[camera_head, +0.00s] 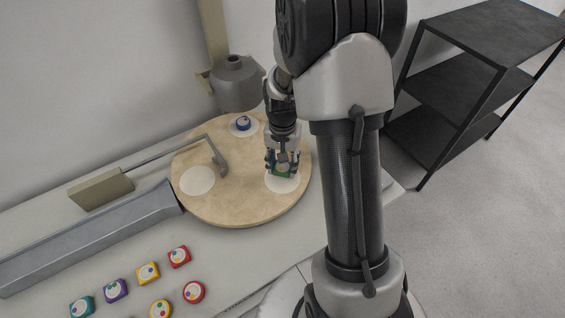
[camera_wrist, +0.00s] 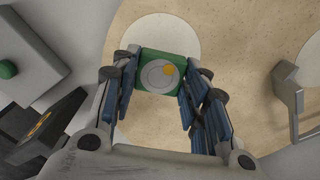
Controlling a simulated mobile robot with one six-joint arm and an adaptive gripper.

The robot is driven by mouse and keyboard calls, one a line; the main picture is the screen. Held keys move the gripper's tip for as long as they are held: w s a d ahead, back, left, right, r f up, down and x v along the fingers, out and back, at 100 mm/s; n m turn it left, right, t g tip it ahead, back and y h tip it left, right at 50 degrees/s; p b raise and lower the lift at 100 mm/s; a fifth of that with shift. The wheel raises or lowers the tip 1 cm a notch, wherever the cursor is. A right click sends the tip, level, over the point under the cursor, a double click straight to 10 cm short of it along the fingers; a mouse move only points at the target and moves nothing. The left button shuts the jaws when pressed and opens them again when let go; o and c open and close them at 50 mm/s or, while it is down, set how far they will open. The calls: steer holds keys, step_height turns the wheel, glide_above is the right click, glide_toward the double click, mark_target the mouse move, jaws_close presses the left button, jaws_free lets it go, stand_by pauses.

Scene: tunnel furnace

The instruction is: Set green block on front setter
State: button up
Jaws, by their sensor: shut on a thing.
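In the head view my gripper (camera_head: 283,165) and the green block (camera_head: 282,170) are over the white round setter (camera_head: 283,185) at the right of the round tan table (camera_head: 235,205). In the wrist view that white disc (camera_wrist: 165,35) shows behind and around the block. I cannot tell whether the block touches it.
A blue round piece (camera_head: 242,123) sits on the back white disc; the left disc (camera_head: 197,180) is bare. A bent metal arm (camera_head: 215,155) reaches over the table. Several coloured blocks (camera_head: 148,272) lie at the front left. A grey pot (camera_head: 237,80) stands behind. A black shelf (camera_head: 450,90) is right.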

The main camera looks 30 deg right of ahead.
steer(key=shift+f, duration=0.15)
steer(key=shift+f+b, duration=1)
steer(key=shift+f, duration=0.3)
steer(key=shift+f, duration=0.4)
steer(key=o, duration=1.2)
steer(key=shift+r, duration=0.1)
step_height(320, 180, up, 12)
steer(key=shift+f, duration=0.1)
